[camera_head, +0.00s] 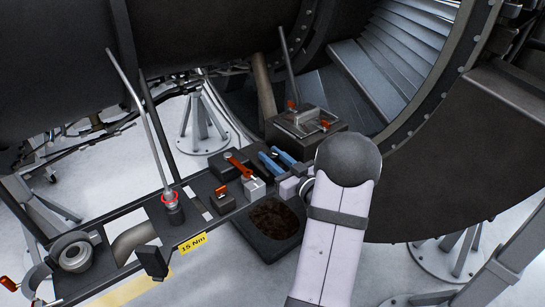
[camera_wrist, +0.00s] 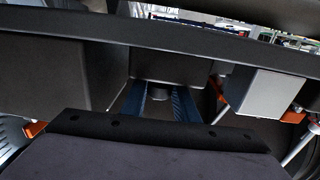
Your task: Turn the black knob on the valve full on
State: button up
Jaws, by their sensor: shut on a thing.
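My gripper (camera_head: 266,160) has two blue fingers and reaches left from my arm into the row of fittings on the bench rail. In the wrist view the fingers (camera_wrist: 160,103) stand on either side of a small dark knob (camera_wrist: 160,96). The knob sticks out from a dark valve body (camera_wrist: 168,66). The gripper is shut on this knob. The knob's turn position cannot be read. In the head view a black block (camera_head: 224,166) lies just left of the fingertips, and the knob cannot be made out clearly.
A silver block (camera_head: 254,188) with an orange lever (camera_head: 238,166) stands close to the fingers; the block shows right in the wrist view (camera_wrist: 262,93). A black block (camera_head: 222,201) has a red lever. A dark clipped box (camera_head: 312,137) stands behind, a dark tray (camera_head: 242,238) in front.

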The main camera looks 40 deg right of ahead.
jog(key=shift+d+n+y, duration=0.1)
jog(key=shift+n+y, duration=0.2)
jog(key=shift+y, duration=0.2)
jog(key=shift+n+y+b, duration=0.3)
jog(key=shift+n+y, duration=0.4)
jog(key=shift+y, duration=0.2)
jog(key=shift+r+n+g+y+b, duration=0.1)
jog(key=shift+n+g+y+b, duration=0.4)
jog(key=shift+n+y, duration=1.2)
jog(key=shift+m+y, duration=0.4)
jog(key=o, duration=1.1)
jog(key=shift+c, duration=0.2)
jog(key=shift+s, duration=0.15)
